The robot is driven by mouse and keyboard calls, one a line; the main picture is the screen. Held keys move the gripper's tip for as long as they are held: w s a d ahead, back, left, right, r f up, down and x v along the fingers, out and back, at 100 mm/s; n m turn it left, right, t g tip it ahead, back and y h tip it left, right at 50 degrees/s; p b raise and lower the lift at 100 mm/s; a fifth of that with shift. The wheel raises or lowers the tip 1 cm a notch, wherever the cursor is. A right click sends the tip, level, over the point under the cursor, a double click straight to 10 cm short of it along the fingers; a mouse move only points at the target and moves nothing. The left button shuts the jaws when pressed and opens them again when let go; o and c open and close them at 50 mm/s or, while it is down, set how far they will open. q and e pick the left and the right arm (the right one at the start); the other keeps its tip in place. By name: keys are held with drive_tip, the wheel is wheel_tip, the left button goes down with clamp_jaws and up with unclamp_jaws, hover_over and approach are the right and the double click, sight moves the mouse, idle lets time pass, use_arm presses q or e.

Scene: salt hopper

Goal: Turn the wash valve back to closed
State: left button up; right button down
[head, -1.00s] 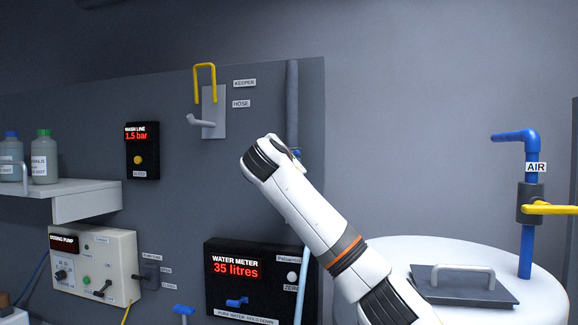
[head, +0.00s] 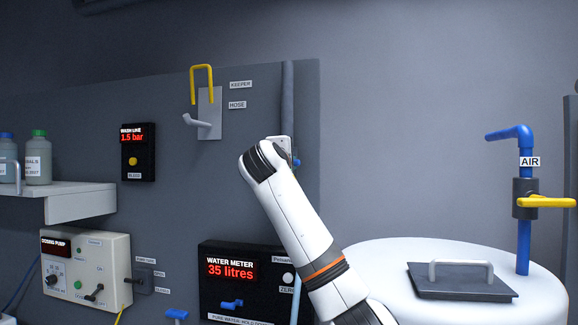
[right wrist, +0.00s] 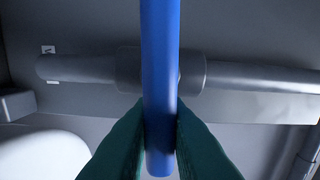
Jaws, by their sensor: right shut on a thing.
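The wash valve shows in the right wrist view as a long blue lever (right wrist: 160,60) in front of a grey valve body (right wrist: 128,70) on a grey pipe (right wrist: 240,78). The lever lies across the pipe, roughly at right angles to it. My right gripper (right wrist: 160,125) has its two green fingers shut on the lever, one on each side, near its lower end in that view. In the head view my right arm hides the gripper and most of the valve; a small blue part (head: 296,163) shows beside the wrist. My left gripper is not in view.
The pipe (head: 287,90) runs up the grey panel (head: 100,110). The wash line display (head: 138,150) reads 1.5 bar. A water meter (head: 240,285) reads 35 litres. A white tank (head: 390,255) and blue air pipe with yellow lever (head: 545,202) stand at right.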

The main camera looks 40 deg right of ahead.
drive_tip(key=shift+f, duration=0.15)
idle(0.3)
drive_tip(key=c, duration=1.4)
unclamp_jaws()
drive_tip(key=b+v, duration=0.5)
drive_tip(key=v, duration=0.7)
